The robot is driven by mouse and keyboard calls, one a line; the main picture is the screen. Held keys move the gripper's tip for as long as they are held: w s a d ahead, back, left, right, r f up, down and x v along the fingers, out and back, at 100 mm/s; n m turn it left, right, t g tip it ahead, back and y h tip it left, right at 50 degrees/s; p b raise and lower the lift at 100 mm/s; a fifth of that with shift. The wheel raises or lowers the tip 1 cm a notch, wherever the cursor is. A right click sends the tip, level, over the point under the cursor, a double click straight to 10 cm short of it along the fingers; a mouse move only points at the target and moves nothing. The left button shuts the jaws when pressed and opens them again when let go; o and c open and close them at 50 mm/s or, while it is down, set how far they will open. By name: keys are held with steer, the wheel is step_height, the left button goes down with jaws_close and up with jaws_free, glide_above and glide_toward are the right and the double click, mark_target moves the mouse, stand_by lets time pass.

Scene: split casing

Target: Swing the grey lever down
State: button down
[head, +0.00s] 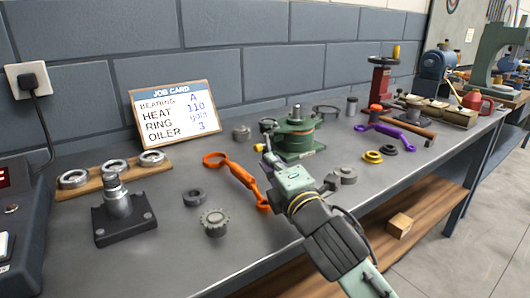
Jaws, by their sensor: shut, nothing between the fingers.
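The green casing (297,138) stands on the workbench near the middle of the head view, with a short grey shaft end on its top. I cannot pick out the grey lever with certainty; it may be hidden or too small to tell. My gripper (266,154) is at the front left of the casing, shut and empty, with its wrist and arm reaching in from the lower right. A small yellow part (258,147) shows beside the fingertips. Whether my fingers touch the casing cannot be told. My gripper and wrist cover part of the bench in front of the casing.
An orange wrench (236,176) lies just left of my gripper. A toothed gear (214,222), a black-based post (122,216) and a wooden ring rack (114,180) are further left.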

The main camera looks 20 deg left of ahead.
steer(key=p+x, duration=0.2)
steer(key=x, duration=0.7)
